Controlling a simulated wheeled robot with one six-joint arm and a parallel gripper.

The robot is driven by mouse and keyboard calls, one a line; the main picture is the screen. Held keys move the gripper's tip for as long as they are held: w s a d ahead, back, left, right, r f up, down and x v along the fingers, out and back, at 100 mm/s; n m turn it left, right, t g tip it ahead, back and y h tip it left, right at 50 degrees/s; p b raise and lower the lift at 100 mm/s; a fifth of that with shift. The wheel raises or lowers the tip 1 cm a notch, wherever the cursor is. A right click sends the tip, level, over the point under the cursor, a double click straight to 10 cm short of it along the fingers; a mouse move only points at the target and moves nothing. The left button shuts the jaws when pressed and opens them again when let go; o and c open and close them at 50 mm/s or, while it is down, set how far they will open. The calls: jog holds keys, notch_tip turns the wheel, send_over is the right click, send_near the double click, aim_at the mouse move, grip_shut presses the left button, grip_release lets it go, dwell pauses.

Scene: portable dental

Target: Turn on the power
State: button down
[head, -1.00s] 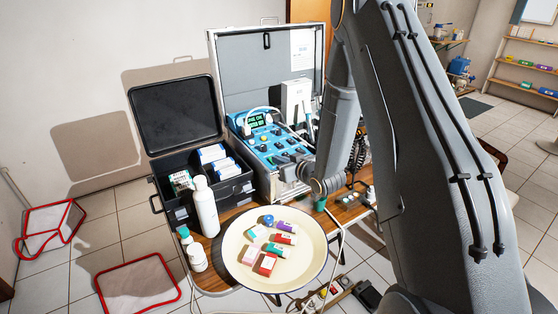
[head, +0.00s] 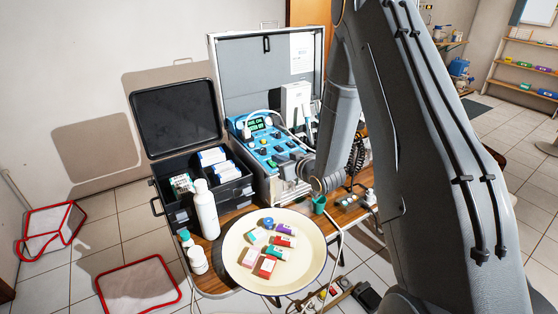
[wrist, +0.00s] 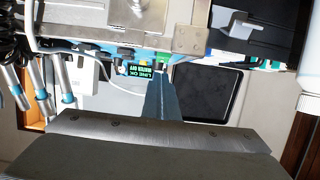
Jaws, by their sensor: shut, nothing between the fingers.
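The blue control panel (head: 262,140) of the dental unit sits in the open silver case (head: 216,85), with several dark knobs and a lit green display (head: 257,124). The display also shows in the wrist view (wrist: 139,71), upside down; its text seems to read "LINE OK". In the wrist view my gripper (wrist: 161,72) is shut and empty. Its tips overlap the panel edge beside a small green part (wrist: 165,57). I cannot tell whether they touch it. In the head view my wrist is low at the panel's front right, and the fingertips are hard to make out.
A cream tray (head: 240,275) with small coloured boxes stands in front. Left of it are a white bottle (head: 205,212) and an open black case (head: 170,205). A green cup (head: 319,204) is close to my wrist. Hoses hang at the panel's right.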

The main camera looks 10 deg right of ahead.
jog(key=r, duration=0.1)
jog(key=r+p, duration=0.2)
jog(key=r, duration=0.1)
jog(key=shift+s+d, duration=0.1)
jog(key=shift+s, duration=0.2)
jog(key=s+d+b, duration=0.3)
jog(key=s, duration=0.6)
jog(key=shift+s+b, duration=0.25)
jog(key=shift+b, duration=0.1)
jog(key=s+a+m+g+h+b, duration=0.1)
jog(key=s+a+g+h, duration=0.1)
jog(key=s+g, duration=0.4)
jog(key=s+a+m+g+h+b, duration=0.1)
jog(key=s+g, duration=0.5)
jog(key=s, duration=1.1)
jog(key=shift+a+r+m+h, duration=0.45)
jog(key=shift+a+m+h, duration=0.1)
jog(key=shift+m+h, duration=0.2)
